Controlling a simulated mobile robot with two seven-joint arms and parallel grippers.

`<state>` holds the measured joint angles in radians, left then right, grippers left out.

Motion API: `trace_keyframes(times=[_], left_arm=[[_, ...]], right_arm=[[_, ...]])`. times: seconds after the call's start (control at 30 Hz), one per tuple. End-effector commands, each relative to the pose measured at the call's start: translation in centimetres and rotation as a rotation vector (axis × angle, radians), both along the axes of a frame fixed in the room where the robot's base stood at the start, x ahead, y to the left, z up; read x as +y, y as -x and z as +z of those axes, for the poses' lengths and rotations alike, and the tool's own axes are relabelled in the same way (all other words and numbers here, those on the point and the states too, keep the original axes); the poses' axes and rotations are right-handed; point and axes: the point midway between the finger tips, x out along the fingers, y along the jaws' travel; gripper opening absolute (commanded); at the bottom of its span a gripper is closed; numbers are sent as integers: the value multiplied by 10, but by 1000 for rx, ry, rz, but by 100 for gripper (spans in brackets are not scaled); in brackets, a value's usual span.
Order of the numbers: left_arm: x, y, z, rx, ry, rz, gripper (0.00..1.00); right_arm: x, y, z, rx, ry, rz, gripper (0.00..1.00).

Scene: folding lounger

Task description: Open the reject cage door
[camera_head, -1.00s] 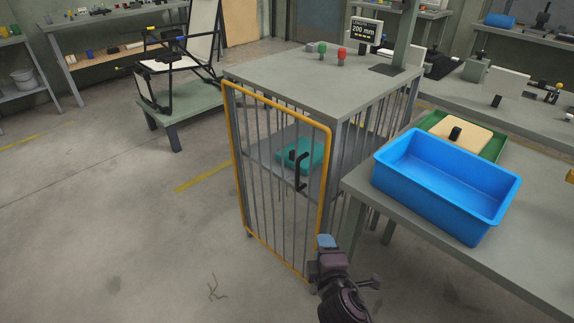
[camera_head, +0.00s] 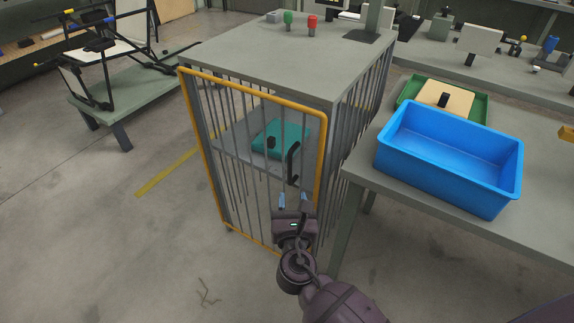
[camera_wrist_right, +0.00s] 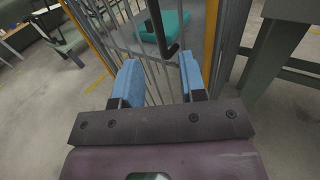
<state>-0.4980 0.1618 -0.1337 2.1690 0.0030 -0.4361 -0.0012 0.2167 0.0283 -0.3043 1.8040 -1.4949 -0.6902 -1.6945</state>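The reject cage has a barred door (camera_head: 241,165) with a yellow frame, which looks shut. Its black handle (camera_head: 293,163) stands upright near the door's right edge. The handle's lower end also shows in the right wrist view (camera_wrist_right: 173,50), beyond and between the fingertips. My right gripper (camera_head: 293,199) is in front of the door, just below the handle. In the right wrist view its blue fingers (camera_wrist_right: 161,80) are spread apart with nothing between them. A teal object (camera_head: 281,138) lies on the shelf inside the cage. My left gripper is in neither view.
A table at the right carries a blue bin (camera_head: 449,158) and a green tray (camera_head: 480,107) close beside the cage. A green button (camera_head: 288,17) and a red button (camera_head: 312,21) stand on the cage top. Floor left of the cage is open.

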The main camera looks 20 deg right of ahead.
Motion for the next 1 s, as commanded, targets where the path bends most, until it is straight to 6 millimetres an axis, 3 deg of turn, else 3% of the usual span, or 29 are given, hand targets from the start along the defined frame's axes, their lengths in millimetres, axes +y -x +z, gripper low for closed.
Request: trace_keyframes(times=[0.2, 0.7, 1.0], left_arm=[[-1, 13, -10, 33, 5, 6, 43], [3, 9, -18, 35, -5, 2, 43], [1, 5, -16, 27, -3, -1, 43]], right_arm=[[-4, -15, -1, 5, 15, 1, 38], [-28, -88, -3, 7, 11, 2, 38], [-33, -103, -1, 5, 9, 2, 38]])
